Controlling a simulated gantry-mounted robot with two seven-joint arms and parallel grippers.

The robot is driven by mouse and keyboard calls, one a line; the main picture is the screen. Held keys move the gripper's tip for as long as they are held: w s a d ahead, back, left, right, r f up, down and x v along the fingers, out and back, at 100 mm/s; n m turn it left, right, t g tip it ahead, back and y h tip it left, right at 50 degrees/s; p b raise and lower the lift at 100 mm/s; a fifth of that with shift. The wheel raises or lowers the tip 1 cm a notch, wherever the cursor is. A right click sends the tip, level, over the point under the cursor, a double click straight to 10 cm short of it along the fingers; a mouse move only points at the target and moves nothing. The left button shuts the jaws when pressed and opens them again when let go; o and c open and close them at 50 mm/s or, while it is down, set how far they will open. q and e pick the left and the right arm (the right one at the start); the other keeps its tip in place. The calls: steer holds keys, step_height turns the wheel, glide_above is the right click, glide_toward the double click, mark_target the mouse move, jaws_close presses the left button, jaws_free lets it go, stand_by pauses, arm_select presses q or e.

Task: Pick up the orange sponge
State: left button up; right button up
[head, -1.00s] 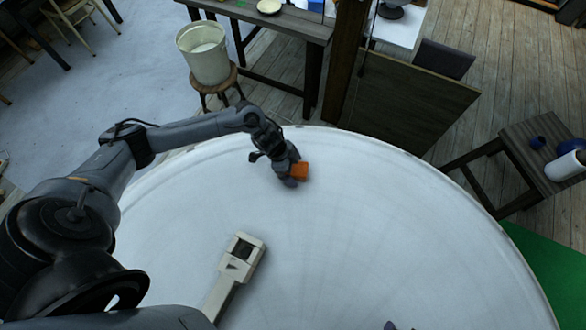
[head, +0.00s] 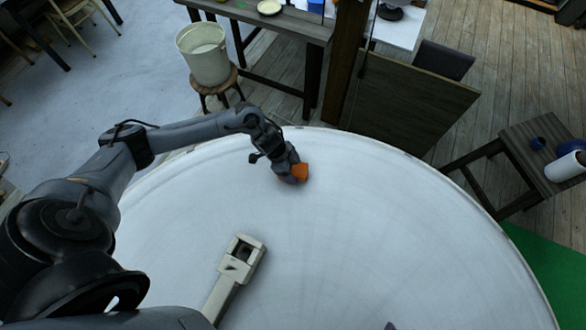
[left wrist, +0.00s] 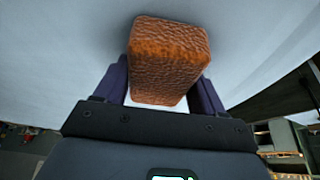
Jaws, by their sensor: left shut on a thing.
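The orange sponge (head: 301,172) is a small block at the far side of the round white table (head: 380,230). My left gripper (head: 292,177) is shut on it. In the left wrist view the sponge (left wrist: 168,62) fills the space between the two dark fingers of the left gripper (left wrist: 163,85), with a finger against each side. Whether the sponge touches the table or is slightly above it, I cannot tell. A tiny dark part at the bottom edge of the head view may be my right gripper, but its fingers are not visible.
A beige handheld device (head: 237,270) lies on the table nearer to me, left of centre. The rest of the tabletop is clear. Beyond the table's far edge stand a white bucket (head: 204,55) on a stool and a wooden board (head: 410,105). A side table (head: 535,160) is at the right.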

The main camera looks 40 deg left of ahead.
mark_target(299, 169)
arm_select(q)
steer(key=r, duration=0.4)
steer(key=shift+w+d+r, duration=0.1)
steer(key=shift+d+r, duration=0.15)
steer(key=shift+r, duration=0.05)
steer(key=w+d+r, duration=0.2)
steer(key=d+r, duration=0.4)
steer(key=d, duration=0.5)
steer(key=shift+r, duration=0.25)
steer(key=o, duration=0.3)
steer(key=shift+c, duration=1.2)
